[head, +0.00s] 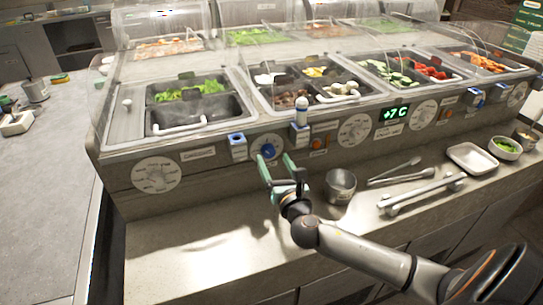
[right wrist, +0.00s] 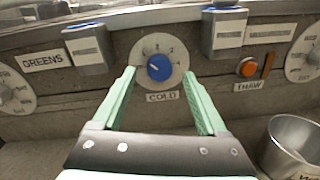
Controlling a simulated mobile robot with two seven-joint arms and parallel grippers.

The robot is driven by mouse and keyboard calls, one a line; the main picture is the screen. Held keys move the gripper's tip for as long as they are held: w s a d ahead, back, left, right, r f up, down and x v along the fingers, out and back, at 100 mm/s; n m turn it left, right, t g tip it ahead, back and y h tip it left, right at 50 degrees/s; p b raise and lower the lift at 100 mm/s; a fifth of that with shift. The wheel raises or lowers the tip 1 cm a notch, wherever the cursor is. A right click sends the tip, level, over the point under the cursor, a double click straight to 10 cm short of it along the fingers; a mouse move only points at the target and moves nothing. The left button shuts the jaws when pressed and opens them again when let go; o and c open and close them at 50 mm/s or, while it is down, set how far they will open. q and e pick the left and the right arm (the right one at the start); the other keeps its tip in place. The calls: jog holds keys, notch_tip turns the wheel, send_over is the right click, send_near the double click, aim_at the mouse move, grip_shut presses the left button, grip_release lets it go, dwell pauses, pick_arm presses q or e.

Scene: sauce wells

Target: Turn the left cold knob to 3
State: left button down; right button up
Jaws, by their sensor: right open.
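The cold knob (head: 267,149) is blue on a round white dial, set in the counter's front panel. In the right wrist view the knob (right wrist: 159,67) sits above a COLD label (right wrist: 162,97). A pale mark shows on the knob's left side; the dial numbers are too small to read surely. My right gripper (head: 276,159) has green fingers and is open and empty in front of this dial. In the right wrist view its fingers (right wrist: 160,76) lie either side of the dial's lower part, apart from the knob. My left gripper is not in view.
Blue-topped blocks (head: 237,146) jut from the panel beside the dial; another (right wrist: 226,30) is at its right. An orange THAW button (right wrist: 248,67) is further right. A metal cup (head: 341,186), tongs (head: 394,171) and a white tray (head: 471,158) stand on the ledge.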

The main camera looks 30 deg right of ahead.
aim_at(268, 152)
jog(key=shift+x, duration=1.35)
grip_shut()
